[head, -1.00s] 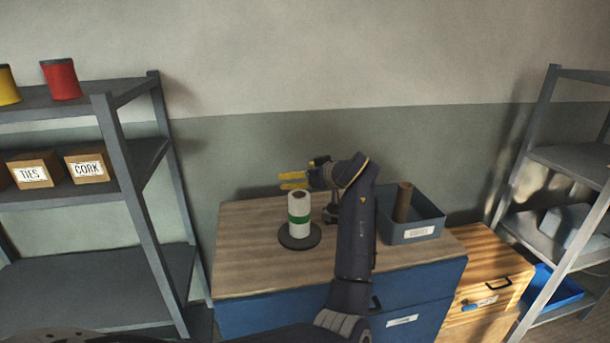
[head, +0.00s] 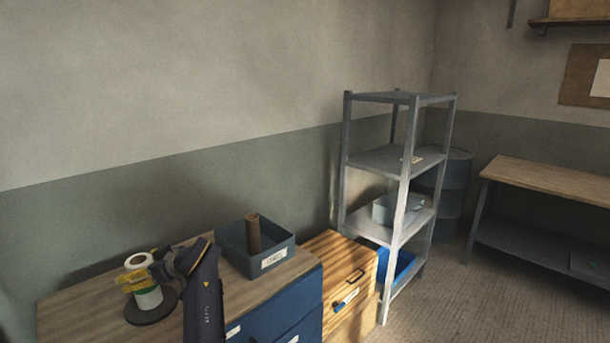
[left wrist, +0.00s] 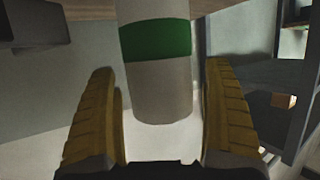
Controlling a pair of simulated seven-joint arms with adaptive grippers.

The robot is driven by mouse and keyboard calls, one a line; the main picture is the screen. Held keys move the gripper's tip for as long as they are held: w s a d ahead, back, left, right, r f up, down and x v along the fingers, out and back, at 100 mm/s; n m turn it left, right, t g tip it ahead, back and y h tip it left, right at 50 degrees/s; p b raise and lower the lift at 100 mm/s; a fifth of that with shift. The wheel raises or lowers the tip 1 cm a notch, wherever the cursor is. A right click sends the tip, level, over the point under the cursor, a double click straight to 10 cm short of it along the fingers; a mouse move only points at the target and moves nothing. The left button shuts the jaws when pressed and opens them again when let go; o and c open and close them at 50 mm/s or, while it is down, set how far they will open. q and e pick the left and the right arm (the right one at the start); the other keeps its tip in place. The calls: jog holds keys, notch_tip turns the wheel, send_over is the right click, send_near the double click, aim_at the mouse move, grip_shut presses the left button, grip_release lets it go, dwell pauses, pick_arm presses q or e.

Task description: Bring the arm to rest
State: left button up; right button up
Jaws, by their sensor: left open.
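A white roll with a green band (head: 148,299) stands upright on a dark round base (head: 137,316) on the wooden top of the blue cabinet (head: 75,306). My left gripper (head: 131,279) is at the roll, with its yellow fingers overlapping the roll's upper part. In the left wrist view the roll (left wrist: 157,85) shows between the two open yellow fingers (left wrist: 160,125), with a gap on either side. My left arm rises from the bottom of the head view beside the roll. My right gripper is not in view.
A blue-grey bin (head: 283,256) with a brown tube (head: 253,234) stands right of my left arm. A light wooden drawer unit (head: 345,265), a grey metal shelf (head: 380,157) and a workbench (head: 550,180) lie further right. The floor before the shelf is clear.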

pick_arm(q)
jog(key=shift+r, duration=0.4)
notch_tip(320, 180, up, 9)
notch_tip(320, 180, down, 9)
jog(key=shift+f, duration=0.15)
jog(key=shift+r, duration=2.8)
jog(key=shift+c, duration=0.2)
